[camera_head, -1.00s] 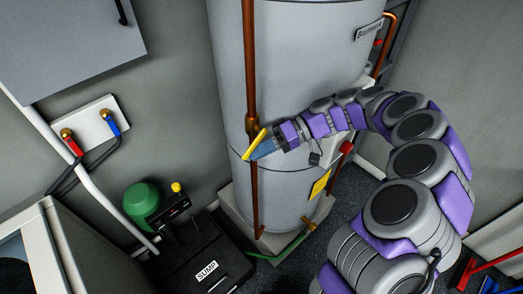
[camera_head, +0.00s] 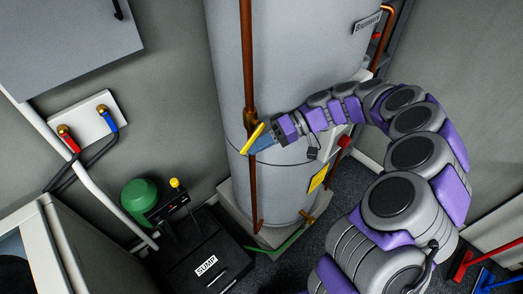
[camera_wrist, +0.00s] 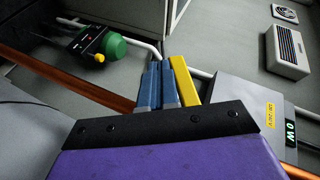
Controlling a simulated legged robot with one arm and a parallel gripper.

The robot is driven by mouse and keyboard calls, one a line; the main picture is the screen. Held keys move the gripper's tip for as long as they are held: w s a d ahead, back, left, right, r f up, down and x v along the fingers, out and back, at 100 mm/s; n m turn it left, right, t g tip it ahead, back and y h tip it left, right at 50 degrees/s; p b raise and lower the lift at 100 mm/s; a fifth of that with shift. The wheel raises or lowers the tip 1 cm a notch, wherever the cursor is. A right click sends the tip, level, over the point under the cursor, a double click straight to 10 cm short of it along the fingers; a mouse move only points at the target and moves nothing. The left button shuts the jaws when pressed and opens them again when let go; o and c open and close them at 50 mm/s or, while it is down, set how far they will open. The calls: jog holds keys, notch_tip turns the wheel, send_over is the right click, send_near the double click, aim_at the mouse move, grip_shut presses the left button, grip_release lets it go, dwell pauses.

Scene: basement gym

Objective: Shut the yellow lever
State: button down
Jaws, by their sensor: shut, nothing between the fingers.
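The yellow lever (camera_head: 254,138) sits on a brass valve (camera_head: 250,118) on the vertical copper pipe (camera_head: 250,60) in front of the grey tank. It slants from upper right to lower left across the pipe. My gripper (camera_head: 254,144) is shut and empty, with its blue fingertips right at the lever. In the wrist view the two blue fingers of my gripper (camera_wrist: 160,80) lie side by side, and the yellow lever (camera_wrist: 184,80) is just to their right. I cannot tell whether they touch. The valve body is hidden in the wrist view.
The grey tank (camera_head: 290,90) stands close behind the pipe. A black sump box (camera_head: 195,262) and a green pump (camera_head: 139,200) are on the floor at lower left. Red and blue taps are on the left wall. A white washer-like cabinet (camera_head: 85,235) stands at left.

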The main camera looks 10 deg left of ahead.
aim_at(254, 139)
notch_tip(254, 139, up, 3)
jog(key=shift+w+p, duration=0.1)
jog(key=shift+p, duration=0.4)
jog(key=shift+d+r, duration=0.1)
jog(key=shift+r, duration=0.25)
jog(key=s+d, duration=0.3)
jog(key=s, duration=0.4)
jog(key=s+d+r+p, duration=0.1)
jog(key=s+d, duration=0.3)
jog(key=s, duration=0.3)
jog(key=shift+s+p, duration=0.2)
jog(key=shift+p, duration=0.1)
